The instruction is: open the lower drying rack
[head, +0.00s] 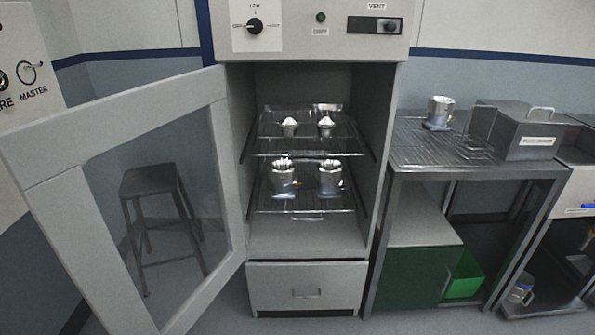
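The drying cabinet (391,150) stands in the middle, with its glass-panelled door (30,165) swung wide open to the left. Inside, the lower drying rack (265,207) is a wire shelf with a small handle (307,218) at its front edge. Two shiny metal housings, the left one (283,181) and the right one (330,179), stand on it. The upper rack (262,152) above carries two smaller cone-topped metal parts (289,126) and (326,126). Both racks appear to sit within the cabinet. Neither of my grippers is in view.
A closed drawer (306,284) is below the chamber. Right of the cabinet, a steel table (415,153) holds a metal housing (439,110) and a grey lidded box (522,130). A stool (150,185) shows through the door glass. The space before the racks is clear.

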